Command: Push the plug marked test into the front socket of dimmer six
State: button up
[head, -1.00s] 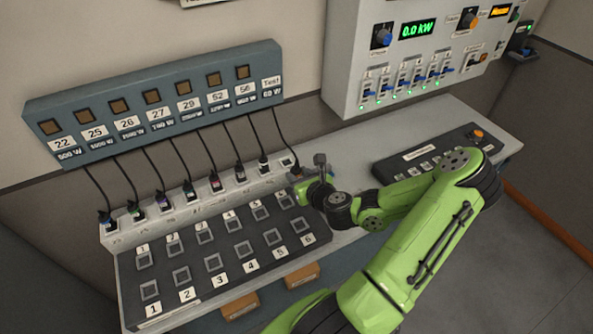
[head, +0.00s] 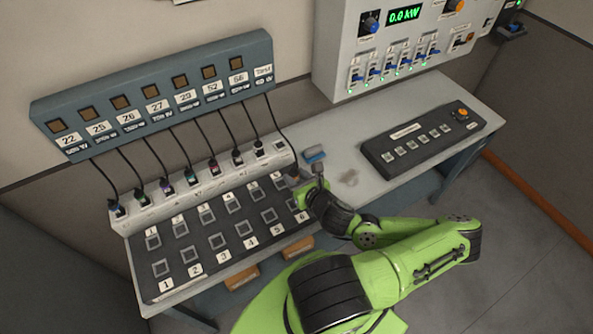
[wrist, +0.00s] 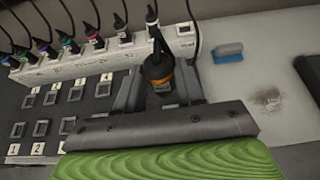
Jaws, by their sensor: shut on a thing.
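The test plug (wrist: 158,68), black with an orange band, is held upright between the fingers of my gripper (wrist: 160,88). Its black cable runs back to the lamp bar's Test end (head: 264,77). In the head view my gripper (head: 297,184) is above the right end of the dark dimmer panel (head: 226,224), near column six. The label 6 (head: 303,217) shows just in front of it. The front socket of dimmer six is mostly hidden by my gripper. The plug's tip is hidden, so I cannot tell its height over the panel.
Several other plugs (head: 164,187) stand in the white parking strip (head: 195,189); its rightmost place (head: 280,146) is empty. A blue-and-grey block (head: 314,155) lies on the grey desk beside a smudge. A black control desk (head: 422,140) stands at the right.

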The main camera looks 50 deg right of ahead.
jog(key=shift+f, duration=0.2)
jog(key=shift+f+b, duration=4)
jog(key=shift+f, duration=0.45)
jog(key=shift+f, duration=0.15)
jog(key=shift+f+b, duration=0.8)
jog(key=shift+f, duration=0.1)
jog(key=shift+f+b, duration=0.5)
jog(key=shift+f, duration=0.55)
jog(key=o, duration=1.2)
jog(key=shift+o, duration=0.2)
